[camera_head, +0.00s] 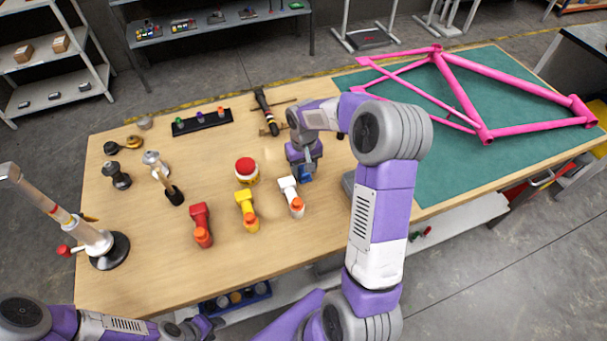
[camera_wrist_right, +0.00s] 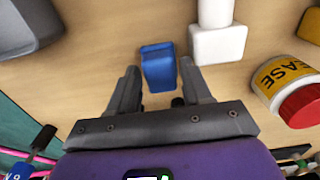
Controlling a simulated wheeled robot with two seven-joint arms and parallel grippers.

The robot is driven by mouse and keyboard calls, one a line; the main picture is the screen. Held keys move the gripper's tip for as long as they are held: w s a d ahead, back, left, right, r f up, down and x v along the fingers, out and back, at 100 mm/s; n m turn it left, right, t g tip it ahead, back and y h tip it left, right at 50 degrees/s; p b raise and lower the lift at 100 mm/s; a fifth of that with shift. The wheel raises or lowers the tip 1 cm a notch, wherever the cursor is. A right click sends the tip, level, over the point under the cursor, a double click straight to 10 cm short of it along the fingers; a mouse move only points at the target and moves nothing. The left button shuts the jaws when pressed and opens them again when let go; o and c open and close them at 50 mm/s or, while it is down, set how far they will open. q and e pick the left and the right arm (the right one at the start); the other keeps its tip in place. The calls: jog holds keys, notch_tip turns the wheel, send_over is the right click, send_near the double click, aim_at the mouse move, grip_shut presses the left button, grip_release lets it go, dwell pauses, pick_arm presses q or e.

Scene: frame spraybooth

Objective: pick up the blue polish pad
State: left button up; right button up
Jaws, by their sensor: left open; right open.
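The blue polish pad (camera_wrist_right: 158,67) lies on the wooden tabletop. In the right wrist view it sits between and just beyond my right gripper's (camera_wrist_right: 158,78) two fingers, which are open and apart. In the head view only a bit of the blue pad (camera_head: 306,174) shows under my right gripper (camera_head: 304,164), whose hand hides the rest. My left gripper (camera_head: 207,327) is open and empty at the lower edge of the head view, off the table's front edge.
A white spray bottle (camera_head: 289,193) stands close left of the pad. A red-lidded yellow grease tub (camera_head: 246,170), yellow bottle (camera_head: 245,208) and red bottle (camera_head: 200,222) are further left. A pink bike frame (camera_head: 455,90) lies on the green mat (camera_head: 440,175) at right.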

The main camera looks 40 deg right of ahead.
aim_at(303, 169)
jog(key=shift+f, duration=0.1)
jog(key=shift+c, duration=0.5)
jog(key=c, duration=0.7)
notch_tip(303, 169, up, 10)
jog(key=shift+r+p, duration=0.1)
jog(key=shift+p, duration=1.05)
jog(key=o, duration=0.3)
jog(key=shift+c, duration=1)
